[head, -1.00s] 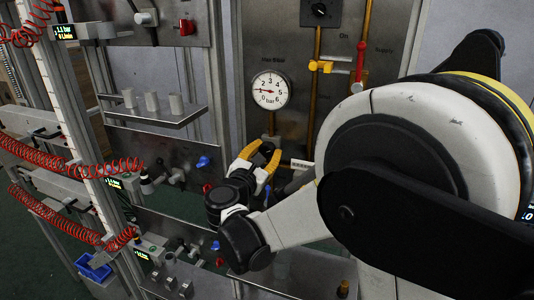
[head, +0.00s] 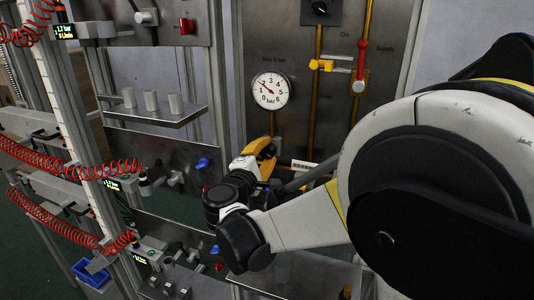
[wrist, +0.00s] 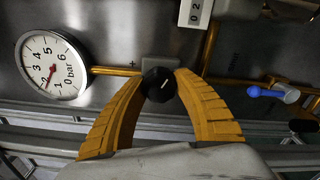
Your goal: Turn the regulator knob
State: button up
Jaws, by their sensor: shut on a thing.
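The regulator knob (wrist: 158,86) is black and round with a white mark on its face, in the wrist view. It sits below a grey block on the steel panel. My gripper (wrist: 161,80) has its two yellow fingers on either side of the knob and is shut on it. In the head view my gripper (head: 262,160) is below the gauge, and the knob is hidden behind it. The round white pressure gauge (head: 270,91) has its red needle pointing up and left, near 2. It also shows at the left of the wrist view (wrist: 52,66).
A yellow valve handle (head: 321,65) and a red lever (head: 361,58) are on the pipes above right. A blue handle (wrist: 266,92) lies right of the knob in the wrist view. A shelf with grey cups (head: 152,101) and red coiled hoses (head: 75,167) are at the left.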

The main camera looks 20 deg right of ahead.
jog(key=m, duration=0.6)
jog(key=shift+r+b, duration=0.1)
jog(key=shift+b, duration=0.2)
jog(key=m, duration=0.6)
jog(key=shift+r+m, duration=0.1)
jog(key=shift+m, duration=0.3)
jog(key=o, duration=1.2)
jog(key=v, duration=1.2)
